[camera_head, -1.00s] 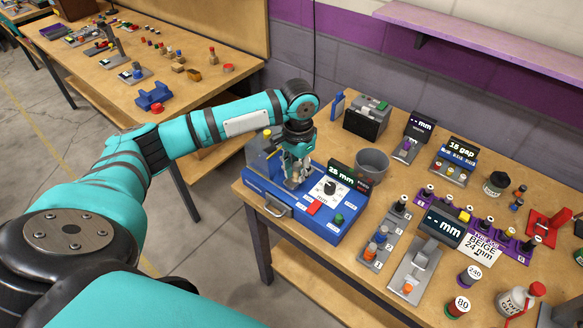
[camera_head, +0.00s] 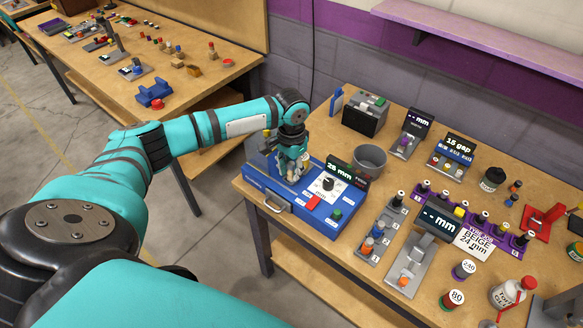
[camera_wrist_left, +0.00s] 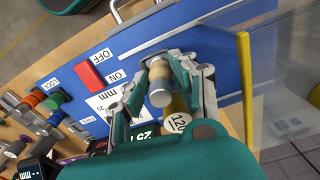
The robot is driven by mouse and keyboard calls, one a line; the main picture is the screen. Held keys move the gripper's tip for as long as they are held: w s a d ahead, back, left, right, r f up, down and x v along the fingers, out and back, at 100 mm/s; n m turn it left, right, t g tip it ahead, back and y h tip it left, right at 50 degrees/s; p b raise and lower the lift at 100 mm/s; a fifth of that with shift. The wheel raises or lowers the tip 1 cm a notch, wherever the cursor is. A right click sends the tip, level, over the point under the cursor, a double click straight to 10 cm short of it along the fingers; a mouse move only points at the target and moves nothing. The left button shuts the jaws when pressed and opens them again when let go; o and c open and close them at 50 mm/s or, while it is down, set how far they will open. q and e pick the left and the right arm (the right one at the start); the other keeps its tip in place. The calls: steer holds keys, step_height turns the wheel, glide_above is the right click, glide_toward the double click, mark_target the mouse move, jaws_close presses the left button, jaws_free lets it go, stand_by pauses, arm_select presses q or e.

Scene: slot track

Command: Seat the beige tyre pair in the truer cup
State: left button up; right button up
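The truer is a blue-based machine (camera_head: 318,218) on the near left corner of the bench, with a dial, a red button, a green button and a "25 mm" display (camera_head: 346,172). My left gripper (camera_head: 290,176) is low over its left part. In the left wrist view the fingers (camera_wrist_left: 161,80) close in on both sides of the beige tyre pair (camera_wrist_left: 159,84), a small pale cylinder. A tan drum marked "120" (camera_wrist_left: 180,122) is close beside it. The cup is hidden by the fingers and tyre pair, so I cannot tell whether the pair is seated. My right gripper does not show.
A clear guard panel and yellow rod (camera_wrist_left: 246,85) stand close beside my left gripper. A grey bin (camera_head: 369,161) is behind the truer. A slotted grey rack (camera_head: 382,235) and a gauge with a display (camera_head: 437,222) stand to the right. A card reads "BEIGE 24 mm" (camera_head: 476,241).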

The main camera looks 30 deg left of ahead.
mark_target(292, 163)
arm_select(q)
steer(key=o, duration=0.3)
steer(key=shift+r, duration=0.1)
step_height(292, 163, up, 12)
steer(key=b, duration=0.2)
steer(key=shift+b, duration=0.35)
stand_by(0.4)
